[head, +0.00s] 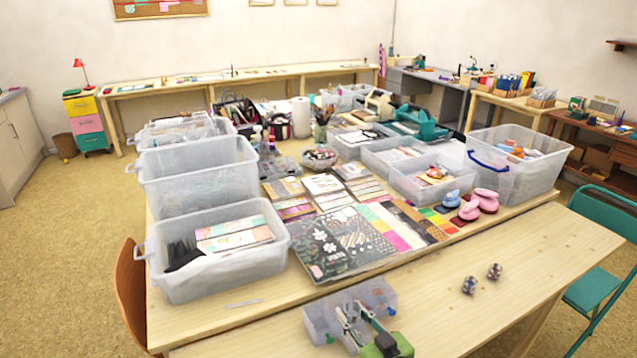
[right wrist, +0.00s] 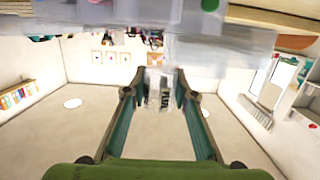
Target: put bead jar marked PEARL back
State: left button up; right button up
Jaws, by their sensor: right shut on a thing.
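My right gripper (head: 362,318) is at the bottom centre of the head view, at a small clear bin (head: 378,297) near the front table edge. In the right wrist view the gripper (right wrist: 160,88) is shut on a small clear jar (right wrist: 157,97) with dark lettering on its label. I cannot read the label surely, so I cannot tell if it is the PEARL jar. Two small dark-patterned jars (head: 469,285) stand on the bare wood to the right of the bin, apart from the gripper; their labels are too small to read. My left gripper is not in view.
A large clear bin (head: 212,276) stands on the left of the table. Patterned paper sheets (head: 335,245) cover the middle. Pink stampers (head: 468,210) and more clear bins (head: 500,180) stand behind. The front right wood (head: 540,255) is clear. A green chair (head: 600,285) is at the right.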

jog(key=s+d+r, duration=0.4)
jog(key=s+d, duration=0.2)
jog(key=d, duration=0.1)
jog(key=s+r+n+y, duration=0.1)
jog(key=s+r, duration=1.2)
jog(key=shift+d+r+g+y, duration=0.25)
jog(key=shift+d+g+y, duration=0.15)
